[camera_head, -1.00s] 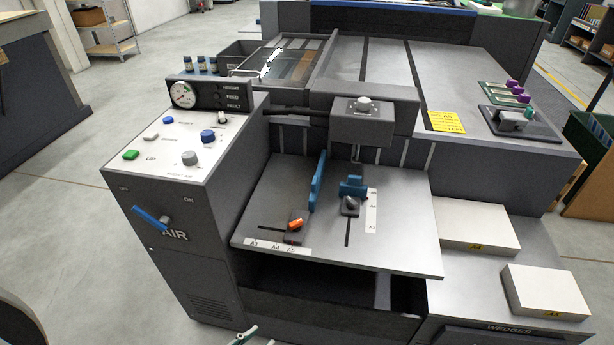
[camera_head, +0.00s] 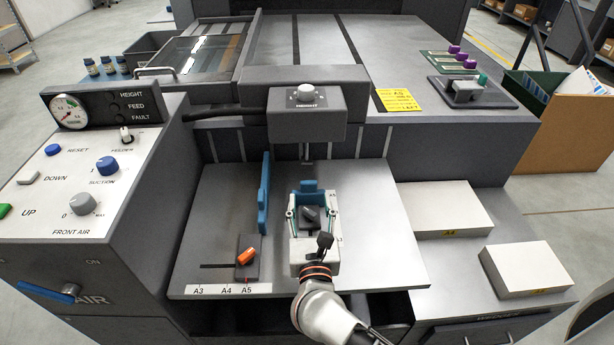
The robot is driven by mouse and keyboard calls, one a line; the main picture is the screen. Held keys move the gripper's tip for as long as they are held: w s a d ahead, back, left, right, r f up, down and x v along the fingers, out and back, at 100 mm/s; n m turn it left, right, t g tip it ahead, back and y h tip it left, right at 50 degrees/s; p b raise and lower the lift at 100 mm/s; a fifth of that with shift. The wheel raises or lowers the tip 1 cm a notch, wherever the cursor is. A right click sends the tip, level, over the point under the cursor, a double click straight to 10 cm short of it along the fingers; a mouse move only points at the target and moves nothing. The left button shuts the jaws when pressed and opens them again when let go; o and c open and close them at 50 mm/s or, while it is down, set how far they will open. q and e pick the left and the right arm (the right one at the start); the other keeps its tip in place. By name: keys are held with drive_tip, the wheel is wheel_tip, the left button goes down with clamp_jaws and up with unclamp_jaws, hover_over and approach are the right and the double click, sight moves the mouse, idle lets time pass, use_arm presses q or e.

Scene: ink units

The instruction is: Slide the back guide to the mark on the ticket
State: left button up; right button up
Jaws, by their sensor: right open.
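The back guide (camera_head: 312,187) is a blue block on the grey feed table (camera_head: 375,225). Its dark knob (camera_head: 310,215) stands in front of it. My right gripper (camera_head: 310,212) reaches in from the bottom. Its fingers are open, one on each side of the knob; whether they touch it I cannot tell. The gripper hides the slot and most of the size strip beside the back guide. The yellow ticket (camera_head: 397,100) lies on the machine top; its upper line seems to read A5, the rest is too small. My left gripper is not in view.
A tall blue side guide (camera_head: 264,195) stands left of the back guide. Its orange lever (camera_head: 246,257) is at A5 on the front strip (camera_head: 222,289). The grey height head (camera_head: 306,110) overhangs behind. White paper stacks (camera_head: 440,208) lie to the right, the control panel (camera_head: 80,185) left.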

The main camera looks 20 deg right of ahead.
sight(309, 185)
drive_tip(key=x, duration=0.7)
drive_tip(key=shift+w, duration=0.2)
drive_tip(key=shift+c, duration=0.3)
clamp_jaws()
drive_tip(key=shift+w+d, duration=0.1)
